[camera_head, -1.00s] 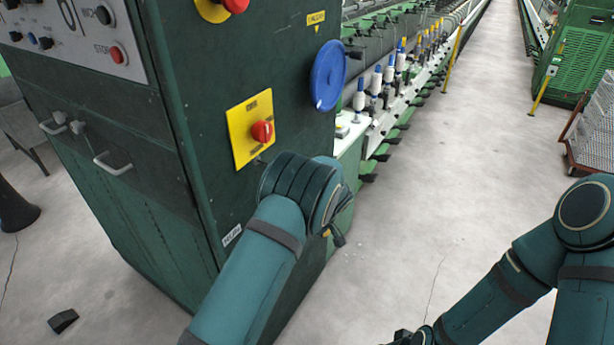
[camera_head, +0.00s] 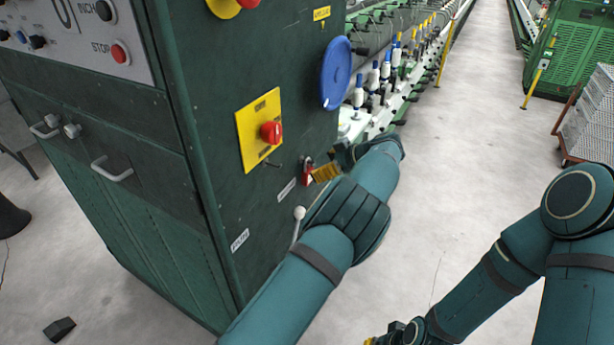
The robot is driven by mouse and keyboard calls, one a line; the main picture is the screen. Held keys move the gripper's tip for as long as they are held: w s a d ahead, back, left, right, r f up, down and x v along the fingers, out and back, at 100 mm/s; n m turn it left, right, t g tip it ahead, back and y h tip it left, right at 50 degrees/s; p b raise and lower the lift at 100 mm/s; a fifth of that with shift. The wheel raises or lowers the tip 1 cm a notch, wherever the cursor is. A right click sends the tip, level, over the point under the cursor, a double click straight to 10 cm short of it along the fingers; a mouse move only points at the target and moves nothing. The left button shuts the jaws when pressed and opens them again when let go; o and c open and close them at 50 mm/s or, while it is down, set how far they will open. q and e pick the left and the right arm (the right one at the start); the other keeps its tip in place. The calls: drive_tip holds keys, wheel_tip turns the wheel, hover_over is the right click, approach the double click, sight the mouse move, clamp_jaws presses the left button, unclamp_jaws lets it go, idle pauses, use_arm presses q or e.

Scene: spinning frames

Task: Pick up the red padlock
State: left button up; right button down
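The red padlock (camera_head: 307,174) is small and sits against the dark green side panel of the machine cabinet, below and right of the yellow plate with the red rotary switch. My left gripper (camera_head: 322,172) is right beside it on its right, with yellow finger parts pointing left at it. The fingers are too small and overlapped to tell whether they are apart or touch the padlock. My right gripper (camera_head: 384,338) is low at the bottom edge, partly cut off, far from the padlock.
The yellow plate (camera_head: 247,147) with its red switch (camera_head: 271,132) projects just above. A round-knobbed lever (camera_head: 299,213) stands beside my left arm. A blue disc (camera_head: 336,73) hangs at upper right.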

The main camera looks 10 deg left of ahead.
sight(307, 173)
use_arm(q)
drive_tip(key=shift+f+x, duration=0.15)
drive_tip(key=shift+x, duration=1.6)
drive_tip(key=shift+f+x, duration=0.15)
drive_tip(key=shift+x, duration=1.55)
drive_tip(key=shift+s+d, duration=0.2)
drive_tip(key=c, duration=1.3)
